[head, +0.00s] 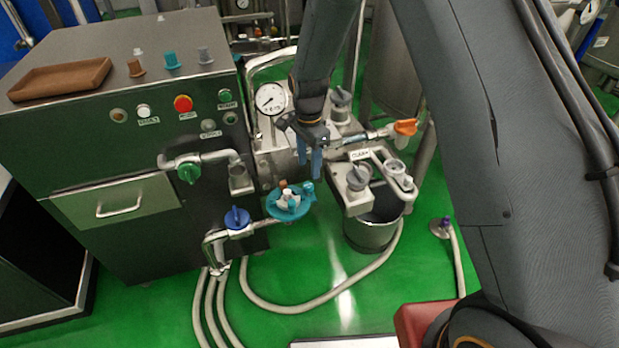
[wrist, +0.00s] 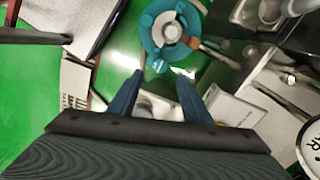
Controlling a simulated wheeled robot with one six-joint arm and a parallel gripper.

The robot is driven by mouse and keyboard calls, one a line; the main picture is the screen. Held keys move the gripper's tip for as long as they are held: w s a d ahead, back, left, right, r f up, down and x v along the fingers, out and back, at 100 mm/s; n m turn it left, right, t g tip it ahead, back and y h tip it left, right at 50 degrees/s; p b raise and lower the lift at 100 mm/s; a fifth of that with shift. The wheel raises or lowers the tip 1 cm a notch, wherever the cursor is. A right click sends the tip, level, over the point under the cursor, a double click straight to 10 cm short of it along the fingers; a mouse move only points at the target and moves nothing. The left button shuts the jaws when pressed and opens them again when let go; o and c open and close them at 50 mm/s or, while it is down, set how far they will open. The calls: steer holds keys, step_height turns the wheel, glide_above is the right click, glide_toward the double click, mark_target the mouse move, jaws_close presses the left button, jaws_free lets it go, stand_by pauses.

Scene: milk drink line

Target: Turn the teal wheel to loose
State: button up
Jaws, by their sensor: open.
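The teal wheel (head: 290,202) sits on a pipe at the front of the machine, with a whitish and brown hub on top. In the wrist view the teal wheel (wrist: 168,32) shows as a ring with a knob on its near edge. My gripper (head: 312,172) is open and empty, its two blue fingers pointing down, and it appears above and slightly right of the wheel in the head view. In the wrist view my gripper (wrist: 156,82) points toward the wheel, with a visible gap between fingertips and rim. No loose or tight marking is readable.
A blue valve (head: 237,217) and a green valve (head: 188,170) are left of the wheel. A pressure gauge (head: 271,98) stands behind it. A clamp assembly (head: 357,178) and a metal bucket (head: 372,228) are to the right. Hoses lie on the green floor (head: 330,270).

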mark_target(309, 184)
steer(key=shift+f+p, duration=0.95)
steer(key=shift+f, duration=2.75)
steer(key=c, duration=1)
